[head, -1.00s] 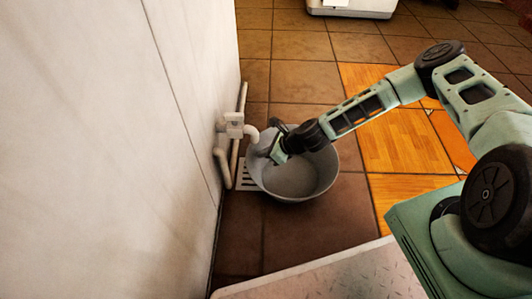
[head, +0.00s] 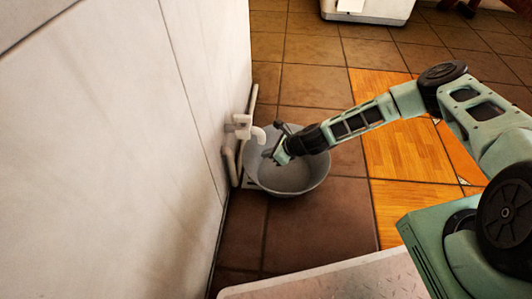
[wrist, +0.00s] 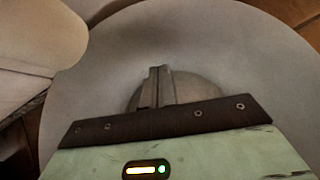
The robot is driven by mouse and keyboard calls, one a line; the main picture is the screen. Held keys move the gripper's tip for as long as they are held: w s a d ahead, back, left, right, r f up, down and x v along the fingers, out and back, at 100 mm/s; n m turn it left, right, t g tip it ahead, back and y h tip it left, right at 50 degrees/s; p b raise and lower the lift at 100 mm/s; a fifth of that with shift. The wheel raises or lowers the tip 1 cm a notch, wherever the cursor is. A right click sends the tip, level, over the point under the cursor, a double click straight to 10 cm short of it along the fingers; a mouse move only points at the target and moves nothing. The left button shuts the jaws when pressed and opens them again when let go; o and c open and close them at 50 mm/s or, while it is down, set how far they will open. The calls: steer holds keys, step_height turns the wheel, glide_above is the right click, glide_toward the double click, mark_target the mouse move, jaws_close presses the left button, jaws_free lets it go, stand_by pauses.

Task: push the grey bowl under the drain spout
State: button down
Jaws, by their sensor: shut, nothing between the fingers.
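The grey bowl (head: 292,180) stands upright on the tiled floor close to the wall. The drain spout (head: 258,134) is a white bent pipe end on the wall. In the head view its mouth overlaps the bowl's left inner side, near the rim. My gripper (head: 268,154) is shut and empty, reaching down into the bowl near its left side. In the wrist view my shut fingers (wrist: 160,84) show against the bowl's pale inside (wrist: 230,50). A blurred pale shape, likely the spout (wrist: 40,32), fills the upper left corner. Contact between fingers and bowl cannot be told.
The white wall (head: 160,150) bounds the left side, with a vertical pipe and a lower pipe (head: 229,165) beside the bowl. A floor grate (head: 249,183) is mostly covered by the bowl. Open tiles (head: 310,220) lie in front.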

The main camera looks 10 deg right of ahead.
steer(key=p+v, duration=0.6)
steer(key=v, duration=0.4)
steer(key=shift+s+d, duration=0.2)
steer(key=shift+d, duration=0.1)
steer(key=s+a+r+n+g+h+p, duration=0.1)
steer(key=s+a+r+n+g, duration=0.1)
steer(key=s+r+n, duration=0.4)
steer(key=s+a+r+n+g+p, duration=0.1)
steer(key=a+r+n+g+p, duration=0.15)
steer(key=r+n, duration=0.65)
steer(key=s+a+r+n+g+h+p, duration=0.1)
steer(key=s+a+r+n+g, duration=0.25)
steer(key=r, duration=0.65)
steer(key=s+d+r+n+t+h+p, duration=0.1)
steer(key=s+d+r+n+h+p, duration=0.1)
steer(key=s+r+n, duration=0.65)
steer(key=s+d+r+n+t+h+p, duration=0.1)
steer(key=s+d+r+n+t+h, duration=0.15)
steer(key=s+r+n, duration=0.65)
step_height(320, 180, up, 42)
steer(key=s+a+m+p, duration=0.1)
steer(key=m+p, duration=0.2)
steer(key=p, duration=3.5)
steer(key=shift+r+g, duration=0.25)
steer(key=shift+g, duration=0.1)
